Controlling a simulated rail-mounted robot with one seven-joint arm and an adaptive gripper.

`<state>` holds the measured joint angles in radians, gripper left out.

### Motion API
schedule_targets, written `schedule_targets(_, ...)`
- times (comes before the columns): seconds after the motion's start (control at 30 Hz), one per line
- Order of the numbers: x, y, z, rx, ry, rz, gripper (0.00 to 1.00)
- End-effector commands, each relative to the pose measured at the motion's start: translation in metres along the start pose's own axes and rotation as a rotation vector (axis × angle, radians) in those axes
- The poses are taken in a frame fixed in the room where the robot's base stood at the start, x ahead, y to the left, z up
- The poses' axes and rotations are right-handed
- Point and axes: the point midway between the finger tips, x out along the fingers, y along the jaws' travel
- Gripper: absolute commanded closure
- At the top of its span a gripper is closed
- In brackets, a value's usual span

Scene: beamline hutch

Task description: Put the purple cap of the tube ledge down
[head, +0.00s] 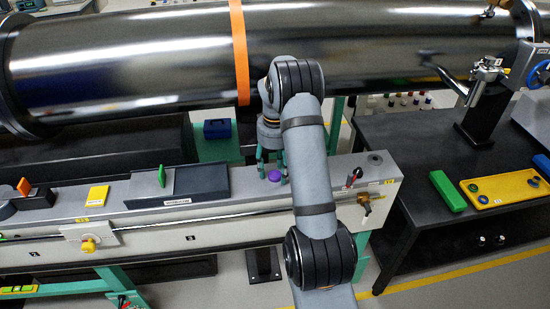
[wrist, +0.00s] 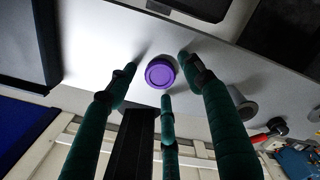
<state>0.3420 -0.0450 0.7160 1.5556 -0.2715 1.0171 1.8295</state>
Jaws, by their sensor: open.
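The purple cap (head: 274,176) sits on the pale grey top of the long bench (head: 238,198), below the big dark tube (head: 130,55). In the wrist view the purple cap (wrist: 160,72) shows its round top, flat on the grey surface. My gripper (head: 271,171) points down over it with green fingers. In the wrist view my gripper (wrist: 161,76) is open, its three fingertips spread around the cap, with gaps visible between cap and fingers. The cap's far side is partly hidden by a finger in the head view.
A dark tray (head: 203,180) and an upright green piece (head: 161,176) stand left of the cap. A grey round fitting (wrist: 243,108) and a red-handled part (head: 355,175) lie to the right. A black table (head: 385,155) stands further right.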

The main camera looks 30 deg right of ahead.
Motion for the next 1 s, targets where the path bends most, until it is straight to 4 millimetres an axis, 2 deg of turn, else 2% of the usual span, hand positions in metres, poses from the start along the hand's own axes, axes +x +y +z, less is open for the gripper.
schedule_targets(0.5, -0.101, -0.001, 0.001, 0.000, -0.002, -0.005, 0.49)
schedule_targets(0.7, -0.118, 0.000, 0.000, 0.000, -0.001, -0.002, 0.49)
schedule_targets(1.0, -0.119, 0.000, 0.000, 0.000, 0.000, -0.001, 0.49)
